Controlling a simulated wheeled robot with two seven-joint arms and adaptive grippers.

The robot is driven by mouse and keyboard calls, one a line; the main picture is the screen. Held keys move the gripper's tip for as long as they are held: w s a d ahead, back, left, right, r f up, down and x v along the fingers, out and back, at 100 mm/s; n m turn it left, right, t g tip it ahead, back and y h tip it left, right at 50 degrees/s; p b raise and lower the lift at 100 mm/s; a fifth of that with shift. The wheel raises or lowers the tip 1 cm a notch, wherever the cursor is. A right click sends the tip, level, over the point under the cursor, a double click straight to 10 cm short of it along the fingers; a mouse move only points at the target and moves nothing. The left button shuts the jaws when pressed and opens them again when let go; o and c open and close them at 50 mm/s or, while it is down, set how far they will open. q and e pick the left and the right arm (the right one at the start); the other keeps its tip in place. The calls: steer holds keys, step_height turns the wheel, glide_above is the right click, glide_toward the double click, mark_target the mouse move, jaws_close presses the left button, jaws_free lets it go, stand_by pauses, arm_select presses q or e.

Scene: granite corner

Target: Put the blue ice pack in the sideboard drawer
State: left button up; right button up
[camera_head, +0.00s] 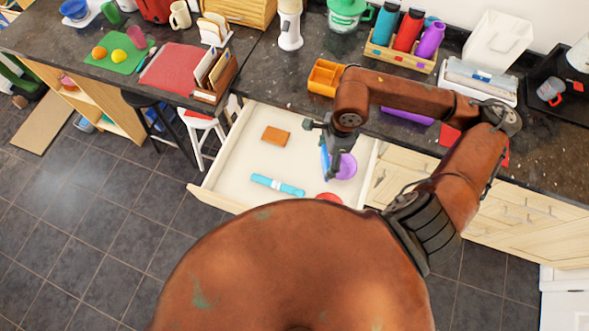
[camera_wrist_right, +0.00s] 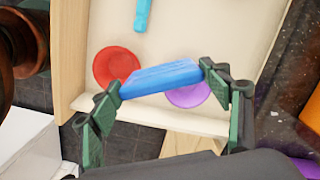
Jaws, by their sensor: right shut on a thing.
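The blue ice pack (camera_wrist_right: 160,78) is a flat blue slab held between the two fingers of my right gripper (camera_wrist_right: 162,82). In the head view the ice pack (camera_head: 325,160) hangs below my right gripper (camera_head: 320,142), over the open sideboard drawer (camera_head: 225,170). The fingers are shut on the ends of the pack. In the wrist view the drawer floor (camera_wrist_right: 205,30) is beneath it, and I cannot tell how high the pack is above it. My left gripper is not in view.
The drawer holds a brown block (camera_head: 276,135), a light-blue tube-like thing (camera_head: 277,185), a purple round thing (camera_head: 346,167) and a red round thing (camera_head: 330,198). An orange tray (camera_head: 324,78) stands on the dark counter behind. Bare drawer floor shows at the left.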

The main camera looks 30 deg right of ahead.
steer(key=shift+w+a+f+m+b, duration=0.1)
steer(key=shift+w+a+f+m, duration=0.8)
steer(key=shift+w+f, duration=1.1)
steer(key=shift+w+a+f+m+b, duration=0.15)
steer(key=shift+w+a+f+m, duration=0.9)
steer(key=shift+f, duration=1.6)
steer(key=shift+w+a+f+m+b, duration=0.1)
steer(key=shift+w+a+f+m, duration=0.65)
steer(key=shift+w+f, duration=1.3)
steer(key=shift+s+d+f, duration=0.1)
steer(key=shift+s+f, duration=0.2)
steer(key=shift+f, duration=0.1)
steer(key=o, duration=1.2)
steer(key=shift+o, duration=0.2)
step_height(320, 180, up, 12)
steer(key=s+d, duration=0.1)
